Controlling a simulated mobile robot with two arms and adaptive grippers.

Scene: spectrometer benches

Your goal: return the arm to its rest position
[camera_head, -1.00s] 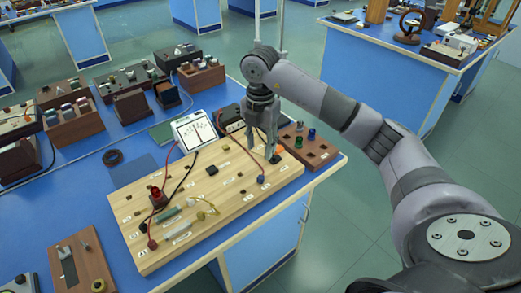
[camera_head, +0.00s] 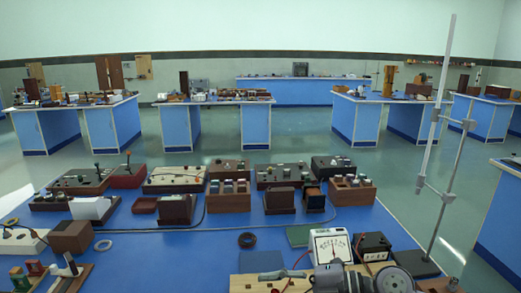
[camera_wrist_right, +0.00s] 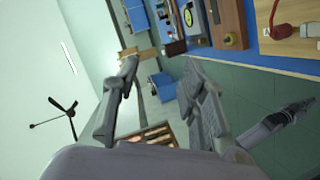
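A grey part of my right arm (camera_head: 365,281) shows at the bottom edge of the head view, in front of the analog meter (camera_head: 329,246) and wooden circuit board (camera_head: 262,284). The bench with the wooden board (camera_wrist_right: 289,45) lies beyond the fingers at the upper right.
The blue bench (camera_head: 190,250) holds several instrument boxes along its far side. A metal stand (camera_head: 446,195) with a tall rod rises at the right. A black box (camera_head: 372,246) stands beside the meter. Other benches stand across the room, with open floor between.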

